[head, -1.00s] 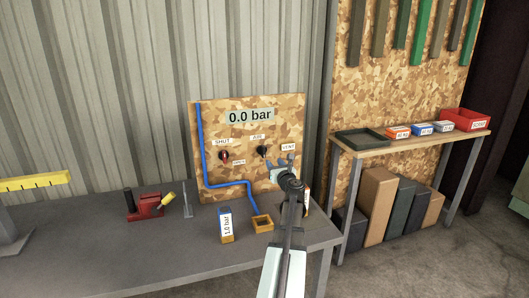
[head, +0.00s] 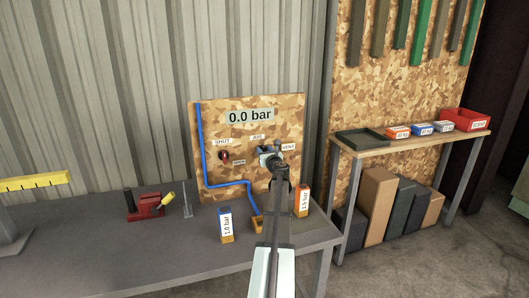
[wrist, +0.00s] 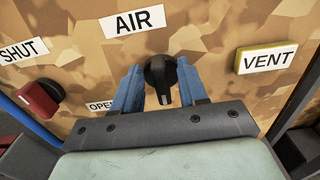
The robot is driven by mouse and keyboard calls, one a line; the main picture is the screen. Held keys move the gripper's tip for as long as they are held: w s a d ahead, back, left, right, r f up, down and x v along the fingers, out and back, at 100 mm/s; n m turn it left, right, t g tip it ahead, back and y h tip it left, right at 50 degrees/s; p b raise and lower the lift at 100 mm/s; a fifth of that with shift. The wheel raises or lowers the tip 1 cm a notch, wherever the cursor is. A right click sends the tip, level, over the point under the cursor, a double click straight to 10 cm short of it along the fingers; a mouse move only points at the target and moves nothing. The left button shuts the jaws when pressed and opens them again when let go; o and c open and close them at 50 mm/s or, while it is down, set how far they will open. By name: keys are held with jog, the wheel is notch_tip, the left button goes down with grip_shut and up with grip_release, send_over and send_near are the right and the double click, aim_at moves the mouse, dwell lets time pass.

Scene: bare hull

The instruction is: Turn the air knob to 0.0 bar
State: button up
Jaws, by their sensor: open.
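The air knob (wrist: 160,74) is black with a pale pointer mark, under the AIR label (wrist: 134,21) on the chipboard panel. In the wrist view it stands between the two blue fingers of my gripper (wrist: 160,84), which is open, with a finger on either side. In the head view my gripper (head: 266,150) covers most of the knob. I cannot tell whether a finger touches it. The display (head: 250,116) at the top of the panel reads 0.0 bar.
A red valve knob (head: 225,157) is left of the air knob, between SHUT and OPEN labels. A yellow-edged VENT plate (wrist: 265,58) is close on the right. An orange-topped 1.6 bar block (head: 303,201) and a blue-topped 1.0 bar block (head: 226,225) stand on the bench.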

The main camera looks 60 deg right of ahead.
jog(key=shift+w+d, duration=0.1)
jog(key=shift+w, duration=0.05)
jog(key=shift+c, duration=0.2)
grip_shut()
dwell(0.4)
jog(key=n, duration=0.3)
jog(key=shift+w+n, duration=0.2)
jog(key=shift+n, duration=0.1)
notch_tip(320, 180, down, 2)
jog(key=n, duration=3.2)
jog(key=shift+s+d+f, duration=0.1)
jog(key=shift+d+f, duration=0.05)
jog(key=shift+f, duration=0.1)
jog(key=shift+n, duration=0.3)
